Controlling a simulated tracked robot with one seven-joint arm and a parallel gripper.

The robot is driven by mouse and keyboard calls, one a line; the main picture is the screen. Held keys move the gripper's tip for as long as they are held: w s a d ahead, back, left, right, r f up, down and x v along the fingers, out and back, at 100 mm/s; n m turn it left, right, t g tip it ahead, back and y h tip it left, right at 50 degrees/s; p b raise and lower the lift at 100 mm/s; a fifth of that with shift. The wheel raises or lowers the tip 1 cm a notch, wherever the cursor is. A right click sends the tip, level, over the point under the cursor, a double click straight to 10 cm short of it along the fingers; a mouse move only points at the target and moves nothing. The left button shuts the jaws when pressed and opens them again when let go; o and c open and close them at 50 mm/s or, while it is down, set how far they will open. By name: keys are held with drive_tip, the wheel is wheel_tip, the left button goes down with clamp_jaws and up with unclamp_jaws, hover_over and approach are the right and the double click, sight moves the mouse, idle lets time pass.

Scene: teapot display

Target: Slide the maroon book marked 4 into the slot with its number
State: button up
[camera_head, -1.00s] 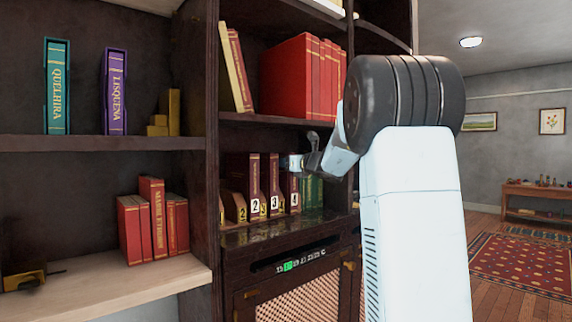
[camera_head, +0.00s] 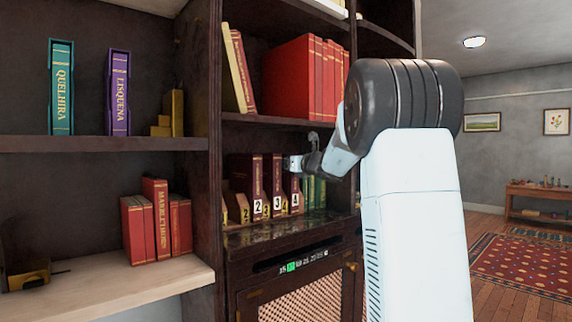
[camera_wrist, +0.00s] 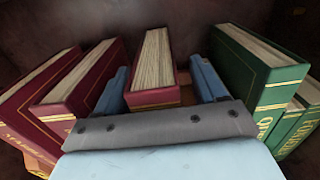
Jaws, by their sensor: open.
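Several maroon books stand in the rack on the middle shelf in the head view, with number marks low on the spines and rack. The one at the right end (camera_head: 291,187), by a 4 mark, seems to be the maroon book marked 4. No number shows there. In the head view my gripper (camera_head: 298,163) is at the rack's right end.
Green books (camera_wrist: 262,85) stand close to the right finger, and more maroon books (camera_wrist: 75,85) lean close to the left one. The shelf board above (camera_head: 265,121) carries red books (camera_head: 300,75). The polished ledge (camera_head: 270,235) before the rack is clear.

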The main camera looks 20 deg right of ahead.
drive_tip(key=shift+f, duration=0.1)
drive_tip(key=v, duration=1.3)
drive_tip(key=shift+s, duration=0.4)
drive_tip(key=s+a+f+n+g+y, duration=0.1)
drive_tip(key=s+a+f+n+g, duration=0.35)
drive_tip(key=s+a+n, duration=0.4)
drive_tip(key=s+a+f+n+g, duration=0.4)
drive_tip(key=s+a+f+n, duration=0.1)
drive_tip(key=s+a+n, duration=0.35)
drive_tip(key=s+f+n+g+h, duration=0.1)
drive_tip(key=s+f+n+h, duration=0.2)
drive_tip(key=s+f+n, duration=0.2)
drive_tip(key=s+d+f+n+g+h, duration=0.1)
drive_tip(key=s+f+n+h, duration=0.3)
drive_tip(key=s+n, duration=0.6)
drive_tip(key=shift+s+f+g, duration=0.45)
drive_tip(key=shift+s+f, duration=0.8)
drive_tip(key=shift+s, duration=0.1)
